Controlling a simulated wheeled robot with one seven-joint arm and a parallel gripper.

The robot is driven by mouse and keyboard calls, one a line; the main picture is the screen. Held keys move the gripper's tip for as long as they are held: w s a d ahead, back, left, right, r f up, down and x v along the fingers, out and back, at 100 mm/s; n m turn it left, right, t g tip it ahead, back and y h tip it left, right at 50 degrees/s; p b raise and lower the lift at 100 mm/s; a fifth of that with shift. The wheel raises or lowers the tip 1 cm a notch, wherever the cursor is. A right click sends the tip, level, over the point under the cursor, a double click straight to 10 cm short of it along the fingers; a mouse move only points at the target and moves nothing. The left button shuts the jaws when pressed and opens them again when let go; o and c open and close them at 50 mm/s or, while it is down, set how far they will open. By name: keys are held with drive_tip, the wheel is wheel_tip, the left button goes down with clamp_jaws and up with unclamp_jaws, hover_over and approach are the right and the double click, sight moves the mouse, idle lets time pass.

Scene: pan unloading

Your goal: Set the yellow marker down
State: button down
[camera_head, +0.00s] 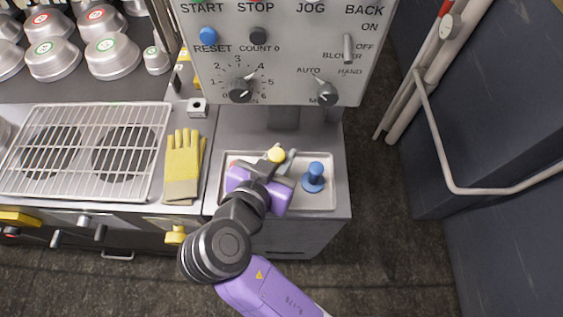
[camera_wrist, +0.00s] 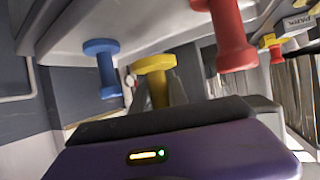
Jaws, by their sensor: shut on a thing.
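The yellow marker (camera_head: 277,153) is between the fingers of my gripper (camera_head: 283,164), over the metal tray (camera_head: 325,203). In the wrist view my gripper (camera_wrist: 160,90) is shut on the stem of the yellow marker (camera_wrist: 156,65), with its wide round end showing. I cannot tell whether the marker touches the tray. The blue marker (camera_head: 314,176) stands in the right part of the tray, apart from my gripper. It also shows at the left of the wrist view (camera_wrist: 104,65). A red marker (camera_wrist: 232,35) is at the right there; in the head view my gripper mostly hides it.
A control panel (camera_head: 285,55) with knobs stands behind the tray. Yellow gloves (camera_head: 184,165) lie to its left, and a wire rack (camera_head: 85,150) is farther left. A white rail (camera_head: 480,190) stands beyond the floor gap at the right.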

drive_tip(key=shift+f, duration=2.15)
drive_tip(key=shift+f, duration=0.2)
drive_tip(key=c, duration=1.3)
unclamp_jaws()
drive_tip(key=shift+r, duration=0.2)
drive_tip(key=b+v, duration=0.1)
drive_tip(key=v, duration=1.1)
